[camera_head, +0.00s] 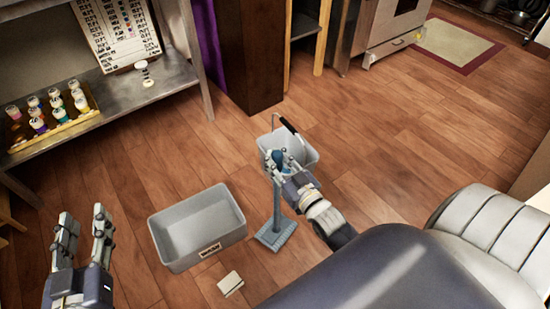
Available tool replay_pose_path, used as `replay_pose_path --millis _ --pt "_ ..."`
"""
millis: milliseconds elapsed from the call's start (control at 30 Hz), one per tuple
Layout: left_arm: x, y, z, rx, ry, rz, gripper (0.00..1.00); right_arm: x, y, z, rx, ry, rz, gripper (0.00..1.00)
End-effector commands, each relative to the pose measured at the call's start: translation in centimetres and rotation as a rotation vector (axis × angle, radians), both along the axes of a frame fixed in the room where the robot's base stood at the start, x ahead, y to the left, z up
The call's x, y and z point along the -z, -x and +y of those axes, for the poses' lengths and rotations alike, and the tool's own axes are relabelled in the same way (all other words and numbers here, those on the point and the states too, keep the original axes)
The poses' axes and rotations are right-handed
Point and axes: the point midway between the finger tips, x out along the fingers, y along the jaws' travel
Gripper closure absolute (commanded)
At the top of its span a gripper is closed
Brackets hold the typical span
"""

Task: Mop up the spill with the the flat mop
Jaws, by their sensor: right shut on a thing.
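The flat mop (275,236) has a grey-blue flat head on the wood floor and a short upright pole. My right gripper (278,165) is shut on the upper part of its pole, and the fingers hide some of it. My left gripper (87,222) is at the lower left, open and empty, well apart from the mop. I cannot make out a spill on the visible floor; my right arm and body hide the lower right.
A grey bin (236,208) with a label stands left of the mop. A grey bucket (306,158) with a black handle is just behind it. A small pale block (230,284) lies in front. A metal shelf (150,90) holds paint bottles. The floor at the right centre is clear.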

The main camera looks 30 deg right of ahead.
Motion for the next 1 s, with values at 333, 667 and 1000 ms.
replay_pose_path --millis 333,667,1000 --pt "2.7 0.6 0.6 -0.01 -0.036 0.142 0.6 -0.9 -0.1 0.0 0.0 0.0 -0.006 1.0" --pt "5.3 1.7 1.2 -0.018 -0.069 0.275 0.6 -1.4 -0.1 0.0 0.0 0.0 -0.006 1.0" --pt "7.8 3.2 2.0 -0.027 -0.101 0.414 0.6 -1.9 -0.1 0.0 0.0 0.0 -0.006 1.0"
